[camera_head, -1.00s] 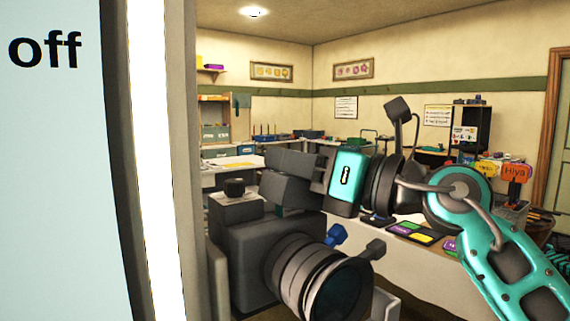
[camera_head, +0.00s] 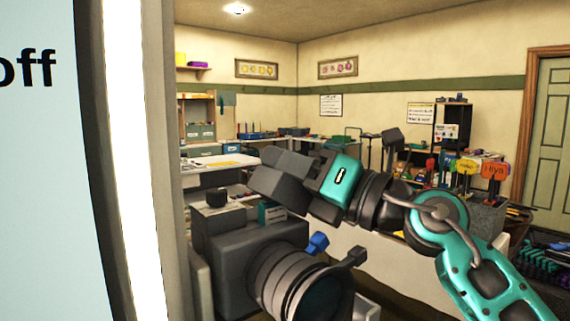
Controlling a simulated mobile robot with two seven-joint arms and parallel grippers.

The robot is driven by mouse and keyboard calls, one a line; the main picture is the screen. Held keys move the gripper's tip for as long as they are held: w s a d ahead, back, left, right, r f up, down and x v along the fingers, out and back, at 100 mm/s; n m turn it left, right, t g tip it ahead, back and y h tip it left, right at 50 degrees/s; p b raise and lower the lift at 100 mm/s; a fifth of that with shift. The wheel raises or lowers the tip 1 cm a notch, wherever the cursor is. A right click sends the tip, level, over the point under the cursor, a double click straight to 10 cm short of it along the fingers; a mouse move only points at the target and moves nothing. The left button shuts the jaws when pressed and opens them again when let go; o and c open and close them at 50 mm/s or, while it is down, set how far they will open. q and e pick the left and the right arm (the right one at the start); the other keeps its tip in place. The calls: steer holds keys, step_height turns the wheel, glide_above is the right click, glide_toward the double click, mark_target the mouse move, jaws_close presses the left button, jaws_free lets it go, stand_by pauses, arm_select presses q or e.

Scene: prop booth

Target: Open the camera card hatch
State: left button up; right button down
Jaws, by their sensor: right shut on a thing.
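A dark grey camera (camera_head: 240,254) stands at lower centre in the head view, its ribbed lens facing right and toward me. A round knob (camera_head: 216,197) sits on its top, and a blue lever (camera_head: 317,243) shows beside the lens. I cannot make out the card hatch. My right gripper (camera_head: 270,180), dark grey fingers on a teal palm, comes in from the right and is above the camera's top. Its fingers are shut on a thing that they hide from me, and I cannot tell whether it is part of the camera. My left gripper is out of view.
A pale blue panel (camera_head: 42,200) marked "off", with a bright strip, fills the left edge close to me. A teal box (camera_head: 271,212) shows behind the camera. Cluttered tables and a shelf (camera_head: 452,124) stand at the back. A green door (camera_head: 546,145) is at right.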

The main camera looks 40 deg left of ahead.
steer(key=c, duration=1.1)
jaws_free()
steer(key=shift+d, duration=0.1)
steer(key=b+v, duration=0.2)
steer(key=v, duration=1)
steer(key=shift+d, duration=0.4)
steer(key=shift+f, duration=0.1)
